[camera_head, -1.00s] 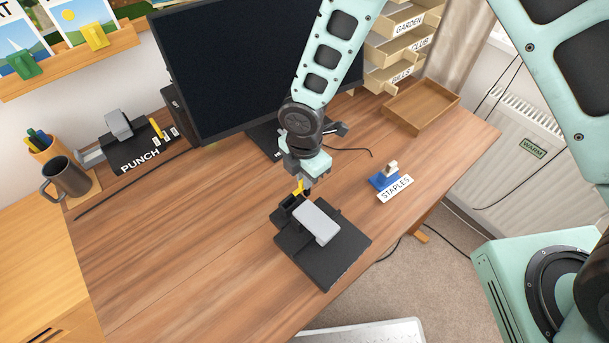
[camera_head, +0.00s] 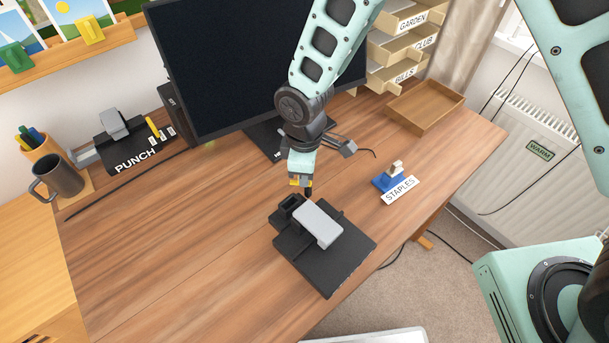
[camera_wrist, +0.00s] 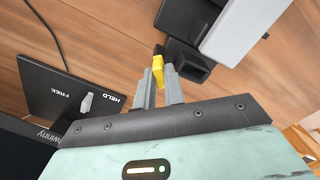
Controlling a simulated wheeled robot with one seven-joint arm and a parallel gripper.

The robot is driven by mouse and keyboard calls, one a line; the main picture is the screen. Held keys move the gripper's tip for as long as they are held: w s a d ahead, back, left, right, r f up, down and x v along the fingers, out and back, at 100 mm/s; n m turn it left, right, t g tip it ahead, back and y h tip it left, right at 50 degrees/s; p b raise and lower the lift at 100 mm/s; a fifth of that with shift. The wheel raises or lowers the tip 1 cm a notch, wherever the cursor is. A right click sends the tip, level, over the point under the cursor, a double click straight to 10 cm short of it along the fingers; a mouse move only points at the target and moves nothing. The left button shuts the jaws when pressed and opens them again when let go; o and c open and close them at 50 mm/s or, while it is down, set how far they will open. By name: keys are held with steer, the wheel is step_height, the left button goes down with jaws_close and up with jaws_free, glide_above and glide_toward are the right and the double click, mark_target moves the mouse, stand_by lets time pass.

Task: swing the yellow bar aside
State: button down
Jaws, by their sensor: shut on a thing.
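The yellow bar (camera_wrist: 157,66) is between the fingertips of my gripper (camera_wrist: 165,78) in the wrist view, with the jaws shut on it. In the head view my gripper (camera_head: 302,186) hangs over the desk behind the black device (camera_head: 335,262), and the yellow bar (camera_head: 297,182) shows at its fingertips. The device has a light grey block (camera_head: 318,223) on top and a black housing (camera_head: 290,201) at its back corner. The bar appears beside this housing in the wrist view; whether they touch I cannot tell.
A dark panel (camera_wrist: 62,90) marked HELD and FREE carries a grey lever. The monitor (camera_head: 250,60) stands behind my gripper. A blue stapler (camera_head: 385,181) is to the right. The PUNCH station (camera_head: 125,150) is at left. The desk's left middle is clear.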

steer(key=m, duration=0.3)
steer(key=m+b, duration=0.1)
steer(key=m, duration=0.2)
steer(key=shift+w+d, duration=0.1)
steer(key=shift+w, duration=0.1)
steer(key=shift+m, duration=0.3)
steer(key=c, duration=1.5)
jaws_free()
step_height(320, 180, up, 18)
steer(key=shift+f+b, duration=0.25)
steer(key=shift+b, duration=0.65)
